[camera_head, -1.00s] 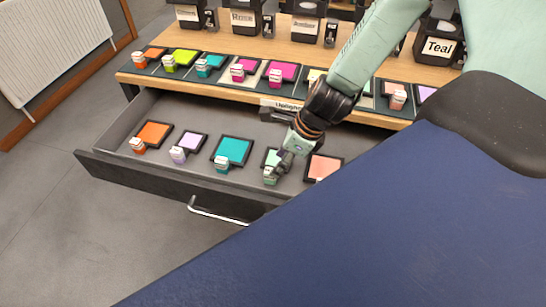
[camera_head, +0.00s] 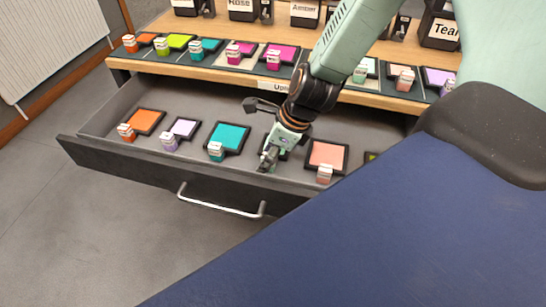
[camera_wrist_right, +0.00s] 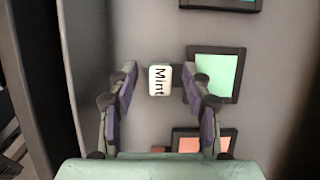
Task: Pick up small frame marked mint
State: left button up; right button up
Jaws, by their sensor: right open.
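The small mint frame, a whitish block labelled "Mint" (camera_wrist_right: 159,80), sits in the open drawer, joined by a dark tab to a black-edged mint green panel (camera_wrist_right: 217,72). My right gripper (camera_wrist_right: 160,95) is open, with one finger on each side of the block and a gap on both sides. In the head view my right gripper (camera_head: 268,158) is low over the drawer and hides most of the mint piece. My left gripper is not in view.
The open drawer (camera_head: 95,143) also holds orange (camera_head: 145,121), lilac (camera_head: 184,127), teal (camera_head: 229,136) and salmon (camera_head: 327,154) frames close by. A wooden shelf (camera_head: 150,66) with more coloured frames stands behind. The drawer handle (camera_head: 222,207) is in front.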

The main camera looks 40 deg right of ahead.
jog(key=shift+w+f, duration=0.1)
jog(key=shift+f, duration=0.15)
jog(key=shift+c, duration=0.2)
grip_shut()
dwell(0.3)
